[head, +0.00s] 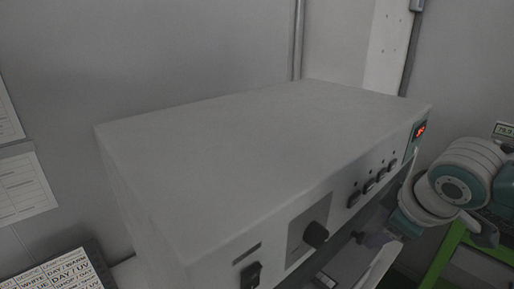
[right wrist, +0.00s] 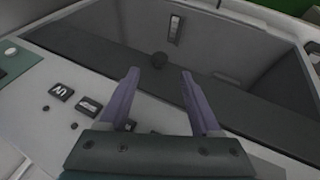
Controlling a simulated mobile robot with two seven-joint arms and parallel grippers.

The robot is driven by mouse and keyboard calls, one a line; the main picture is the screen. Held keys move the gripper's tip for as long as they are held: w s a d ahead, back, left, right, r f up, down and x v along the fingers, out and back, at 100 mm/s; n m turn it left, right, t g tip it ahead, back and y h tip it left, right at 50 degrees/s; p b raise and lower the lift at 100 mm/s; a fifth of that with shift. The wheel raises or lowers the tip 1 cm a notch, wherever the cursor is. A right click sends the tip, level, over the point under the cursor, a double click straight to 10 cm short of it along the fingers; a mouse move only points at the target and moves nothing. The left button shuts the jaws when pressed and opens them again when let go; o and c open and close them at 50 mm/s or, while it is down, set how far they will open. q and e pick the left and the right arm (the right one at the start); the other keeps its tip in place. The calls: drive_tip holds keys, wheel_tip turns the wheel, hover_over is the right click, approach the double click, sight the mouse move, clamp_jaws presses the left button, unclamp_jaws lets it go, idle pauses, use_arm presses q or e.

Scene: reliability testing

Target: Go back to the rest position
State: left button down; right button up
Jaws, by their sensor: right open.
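My right gripper (head: 372,239) is low in front of the grey device's front panel in the head view, partly hidden by my own right arm at the right edge. In the right wrist view the two purple fingers of my right gripper (right wrist: 160,72) are spread apart with nothing between them. My left gripper is not in either view.
A label board (head: 60,272) stands at lower left. A green frame (head: 443,255) is at right.

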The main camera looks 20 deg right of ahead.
drive_tip(key=s+a+f+g+y, duration=0.1)
drive_tip(key=s+a+y, duration=0.1)
drive_tip(key=s+a, duration=0.85)
drive_tip(key=s+a+r+m+g, duration=0.1)
drive_tip(key=s+a+r+m, duration=0.3)
drive_tip(key=s, duration=0.6)
wheel_tip(320, 180, up, 16)
drive_tip(key=p, duration=1.5)
drive_tip(key=shift+s+a+n, duration=0.15)
drive_tip(key=shift+a+n, duration=0.15)
drive_tip(key=shift+r, duration=0.1)
drive_tip(key=shift+s+d, duration=0.1)
